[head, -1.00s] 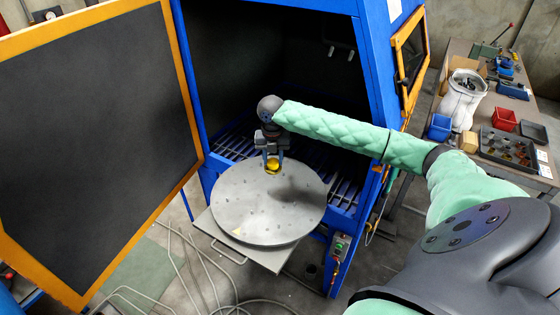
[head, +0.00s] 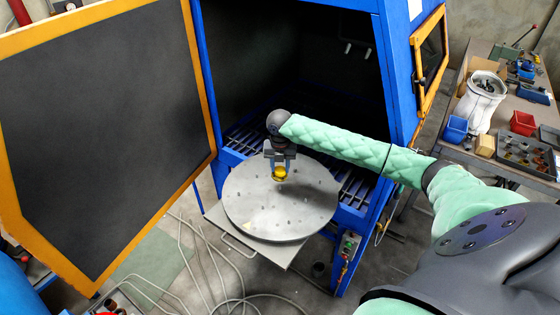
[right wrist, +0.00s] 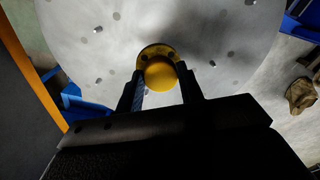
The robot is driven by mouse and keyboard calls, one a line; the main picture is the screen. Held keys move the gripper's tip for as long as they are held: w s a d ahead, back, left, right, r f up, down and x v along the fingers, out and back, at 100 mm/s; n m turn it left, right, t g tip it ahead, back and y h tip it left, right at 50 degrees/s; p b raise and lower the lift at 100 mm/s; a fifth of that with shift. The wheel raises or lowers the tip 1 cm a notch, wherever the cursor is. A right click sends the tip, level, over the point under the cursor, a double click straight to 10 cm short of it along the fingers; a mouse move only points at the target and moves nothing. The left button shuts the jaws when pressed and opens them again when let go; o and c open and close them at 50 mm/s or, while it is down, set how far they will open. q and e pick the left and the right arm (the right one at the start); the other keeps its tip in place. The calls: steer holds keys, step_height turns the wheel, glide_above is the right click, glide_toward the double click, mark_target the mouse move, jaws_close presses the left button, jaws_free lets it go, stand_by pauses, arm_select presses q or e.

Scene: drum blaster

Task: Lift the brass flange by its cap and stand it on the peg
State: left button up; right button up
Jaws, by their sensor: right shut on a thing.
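The brass flange with its yellow cap (head: 279,174) is between the fingers of my right gripper (head: 279,168), over the round grey turntable (head: 250,215). In the right wrist view the round yellow cap (right wrist: 160,75) sits between the two fingertips (right wrist: 161,84), with the flange's brass rim (right wrist: 157,50) showing beyond it. The gripper is shut on the cap. Several short pegs (right wrist: 212,63) stand on the turntable around it. Whether the flange touches the turntable or a peg is hidden. My left gripper is out of view.
A blue blast cabinet (head: 395,120) stands behind the turntable, its dark orange-edged door (head: 110,130) open at left. A control box (head: 348,243) hangs at its front right. A workbench with a blue bin (head: 455,129), red bin (head: 522,123) and parts tray (head: 515,152) is at right.

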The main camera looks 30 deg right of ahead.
mark_target(280, 178)
steer(key=shift+f+b, duration=0.6)
steer(key=shift+f, duration=2.7)
steer(key=shift+w+f, duration=0.1)
steer(key=shift+f, duration=0.3)
steer(key=o, duration=1.3)
steer(key=shift+r+p, duration=0.65)
steer(key=shift+r, duration=5.35)
